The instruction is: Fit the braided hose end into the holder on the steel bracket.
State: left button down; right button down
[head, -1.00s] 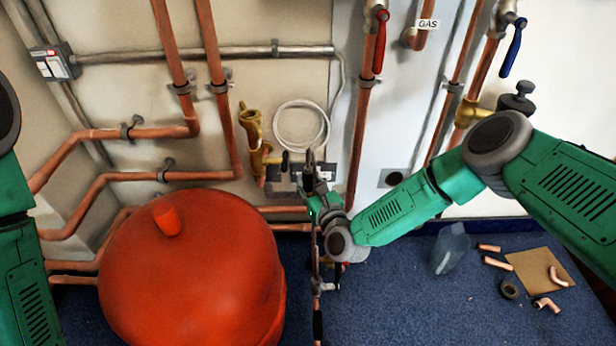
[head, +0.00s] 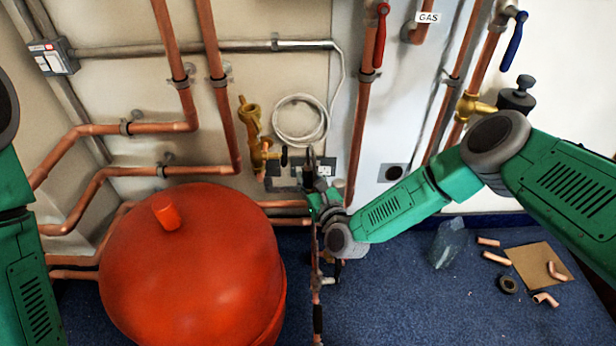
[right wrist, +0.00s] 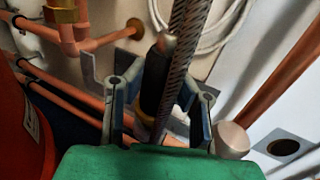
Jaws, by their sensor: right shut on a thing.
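My right gripper (head: 314,178) is in front of the wall, right of the brass valve. In the right wrist view its two blue-grey fingers (right wrist: 160,105) stand on either side of a grey braided hose (right wrist: 188,45) and a black sleeve-like piece (right wrist: 155,80) with a pale tip. The gripper is shut on the hose; the exact contact is partly hidden by the fingers. A grey steel plate (head: 284,196), perhaps the bracket, is on the wall behind the gripper. I cannot make out the holder. Only links of my left arm show; its gripper is out of view.
A large red tank (head: 195,270) stands left of the gripper. A brass valve (head: 250,125) and a coiled white cable (head: 300,120) are on the wall above. Copper pipes (head: 365,120) run nearby. Loose copper fittings (head: 545,299) and a cardboard piece (head: 535,262) lie on the floor right.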

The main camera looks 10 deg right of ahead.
jog(key=shift+f, duration=0.55)
jog(key=c, duration=1.3)
grip_release()
jog(key=shift+o, duration=0.2)
jog(key=s+d, duration=0.2)
jog(key=s, duration=0.9)
jog(key=shift+s+d, duration=0.15)
jog(key=shift+s, duration=0.25)
